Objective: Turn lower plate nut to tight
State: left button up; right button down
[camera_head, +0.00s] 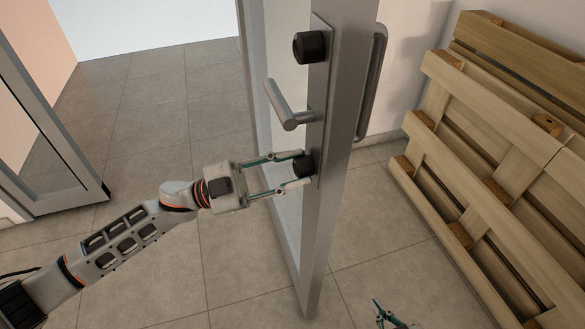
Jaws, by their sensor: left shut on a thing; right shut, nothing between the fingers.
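A grey plate (319,62) is fixed on the edge of a metal-framed door. It carries a black upper nut (309,47), a lever handle (284,108) and a black lower nut (303,166). My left gripper (307,169) reaches in from the left with its fingers shut on the lower nut, one finger above it and one below. The fingers partly cover the nut. My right gripper (388,312) is at the bottom edge of the view, shut and empty, away from the door. Only its tip shows.
The door (325,225) stands upright in the middle, with a long pull handle (374,85) on its right side. Wooden pallets (490,130) lean against the wall at right. Another framed panel (75,170) stands at left. The tiled floor (150,120) between is clear.

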pick_arm(q)
jog(key=shift+m+g, duration=0.3)
jog(key=shift+m, duration=0.3)
pick_arm(e)
jog(key=shift+s+f, duration=0.15)
jog(key=shift+f, duration=0.05)
pick_arm(q)
jog(key=o, duration=1.1)
pick_arm(e)
jog(key=shift+s+f, duration=0.1)
pick_arm(q)
jog(key=shift+a, duration=0.15)
jog(key=v, duration=1.1)
jog(key=shift+a, duration=0.4)
